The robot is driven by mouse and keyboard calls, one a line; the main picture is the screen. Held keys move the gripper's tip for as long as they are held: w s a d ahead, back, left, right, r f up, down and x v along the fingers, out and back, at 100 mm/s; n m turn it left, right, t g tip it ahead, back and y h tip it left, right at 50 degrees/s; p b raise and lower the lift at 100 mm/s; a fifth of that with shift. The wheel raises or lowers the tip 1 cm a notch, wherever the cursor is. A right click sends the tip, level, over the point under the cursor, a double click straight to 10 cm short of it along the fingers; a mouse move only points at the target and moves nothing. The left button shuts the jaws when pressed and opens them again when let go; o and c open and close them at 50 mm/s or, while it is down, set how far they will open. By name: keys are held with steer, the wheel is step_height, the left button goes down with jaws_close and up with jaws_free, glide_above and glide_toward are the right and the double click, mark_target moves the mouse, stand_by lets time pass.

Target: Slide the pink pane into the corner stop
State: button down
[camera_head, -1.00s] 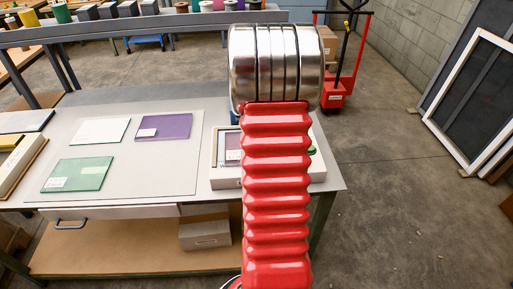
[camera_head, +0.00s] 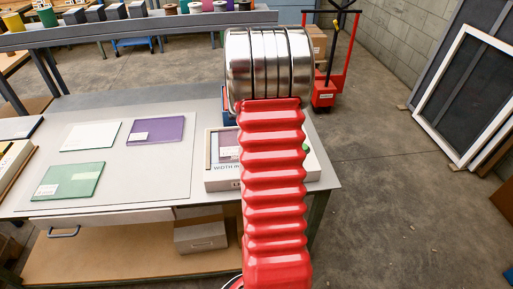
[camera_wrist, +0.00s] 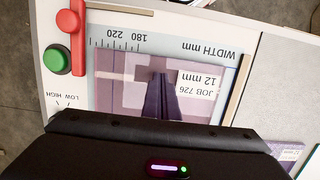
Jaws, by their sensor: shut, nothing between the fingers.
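The pink pane (camera_wrist: 125,82), a see-through mauve-pink sheet with a white "JOB 726 12 mm" label, lies on the width-gauge plate in the wrist view. My gripper (camera_wrist: 161,76) is shut and empty, its dark fingers over the pane's middle, left of the label; I cannot tell whether they touch it. A tan strip (camera_wrist: 237,90) runs along the right of the plate and another strip (camera_wrist: 120,9) along the top. Bare plate shows between the pane and both strips. In the head view the gauge (camera_head: 222,185) is partly behind my arm, which hides my gripper.
A red part (camera_wrist: 70,20) and green button (camera_wrist: 56,60) stand left of the plate in the wrist view. On the bench lie a purple pane (camera_head: 168,127), a white pane (camera_head: 90,136) and a green pane (camera_head: 85,172). A red pallet truck (camera_head: 323,93) stands behind.

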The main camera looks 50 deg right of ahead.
steer(key=shift+w+d+f, duration=0.15)
steer(key=shift+f, duration=0.35)
steer(key=shift+w+r, duration=0.2)
steer(key=shift+r, duration=0.6)
steer(key=shift+r, duration=0.15)
steer(key=shift+r, duration=0.2)
steer(key=shift+w+d, duration=4.25)
